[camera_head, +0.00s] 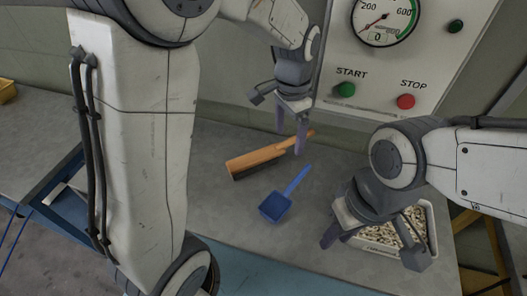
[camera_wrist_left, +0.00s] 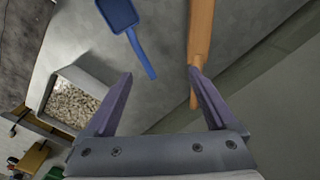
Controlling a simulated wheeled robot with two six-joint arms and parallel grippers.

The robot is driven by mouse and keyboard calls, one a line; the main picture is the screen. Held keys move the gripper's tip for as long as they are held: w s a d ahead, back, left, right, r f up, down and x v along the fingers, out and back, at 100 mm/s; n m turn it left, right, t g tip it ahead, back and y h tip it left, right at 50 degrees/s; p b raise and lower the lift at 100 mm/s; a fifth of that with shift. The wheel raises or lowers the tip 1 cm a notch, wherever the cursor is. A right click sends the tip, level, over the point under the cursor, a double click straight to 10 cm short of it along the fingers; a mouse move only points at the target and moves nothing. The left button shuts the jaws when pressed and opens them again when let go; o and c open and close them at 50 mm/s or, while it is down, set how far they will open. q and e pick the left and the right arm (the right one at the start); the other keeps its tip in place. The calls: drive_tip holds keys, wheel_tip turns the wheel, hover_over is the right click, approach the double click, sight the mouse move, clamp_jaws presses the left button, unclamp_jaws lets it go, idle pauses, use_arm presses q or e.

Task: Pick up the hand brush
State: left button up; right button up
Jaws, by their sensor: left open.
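The hand brush (camera_head: 262,158) lies on the grey workbench, with an orange wooden back and handle and dark bristles along its lower edge. Its handle points up and to the right. My left gripper (camera_head: 290,138) is open and empty near the handle end. In the left wrist view, the brush (camera_wrist_left: 201,35) runs down past the tip of the right-hand finger of the left gripper (camera_wrist_left: 160,74), its handle partly behind that finger; no grip on it shows. My right gripper (camera_head: 371,250) is open, over the near side of a white tray.
A blue scoop (camera_head: 277,206) lies beside the brush on the bench (camera_head: 225,205). The white tray (camera_head: 434,226) holds many small pale pieces. A panel with a gauge (camera_head: 386,17), a green START button (camera_head: 345,89) and a red STOP button (camera_head: 406,101) stands behind.

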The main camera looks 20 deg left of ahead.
use_arm(q)
hover_over(274, 149)
drive_tip(key=f, duration=0.4)
drive_tip(key=shift+s+d+b, duration=0.15)
drive_tip(key=shift+d+b, duration=0.05)
drive_tip(key=shift+b, duration=0.1)
wheel_tip(274, 149, down, 4)
drive_tip(key=shift+r, duration=0.2)
drive_tip(key=shift+a+f+p, duration=0.2)
drive_tip(key=shift+f+p, duration=0.2)
drive_tip(key=shift+f, duration=2.65)
clamp_jaws()
